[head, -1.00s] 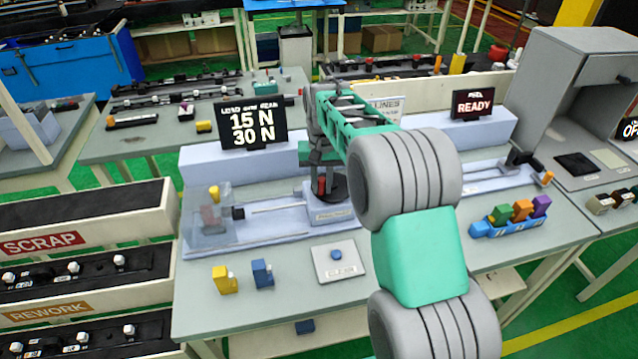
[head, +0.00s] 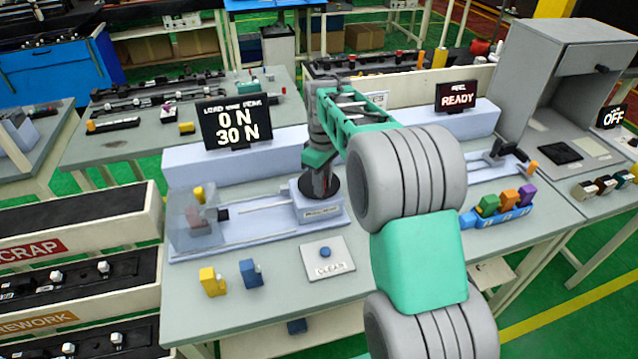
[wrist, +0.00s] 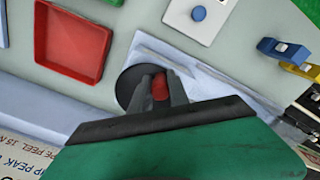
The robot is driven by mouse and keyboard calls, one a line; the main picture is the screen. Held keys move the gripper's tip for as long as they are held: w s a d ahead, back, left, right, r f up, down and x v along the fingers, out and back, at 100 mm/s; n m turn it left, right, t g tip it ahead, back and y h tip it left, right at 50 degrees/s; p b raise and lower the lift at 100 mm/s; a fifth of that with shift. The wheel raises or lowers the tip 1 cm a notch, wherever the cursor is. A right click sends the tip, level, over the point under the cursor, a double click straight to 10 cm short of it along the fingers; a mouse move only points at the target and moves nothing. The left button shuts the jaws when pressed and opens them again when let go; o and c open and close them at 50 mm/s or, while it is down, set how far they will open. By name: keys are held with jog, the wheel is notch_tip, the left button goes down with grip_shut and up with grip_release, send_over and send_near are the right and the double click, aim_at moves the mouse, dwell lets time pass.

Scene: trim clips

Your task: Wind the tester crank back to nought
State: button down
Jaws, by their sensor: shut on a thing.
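The tester (head: 250,222) stands on the bench, with a clear guard (head: 192,222) at its left end and the crank on its right block. The crank's black disc (wrist: 126,86) and red knob (wrist: 160,87) show in the wrist view. My gripper (wrist: 158,92) is shut on the red knob, one finger on each side. In the head view my gripper (head: 320,185) points down over the disc (head: 330,187) and mostly hides the knob. The load display (head: 235,121) behind reads 0 N over 30 N.
A pad with a blue button (head: 325,253) and yellow (head: 212,281) and blue (head: 250,272) clips lie in front. A blue rack (head: 497,217) of coloured clips stands right. A red tray (wrist: 72,42) lies near the crank. A second display (head: 457,96) reads READY.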

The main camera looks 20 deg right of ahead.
jog(key=shift+d+n, duration=0.2)
jog(key=shift+n, duration=0.4)
jog(key=c, duration=1.3)
grip_release()
jog(key=shift+o, duration=0.2)
notch_tip(320, 180, up, 8)
jog(key=shift+f+b, duration=0.1)
jog(key=shift+b, duration=0.55)
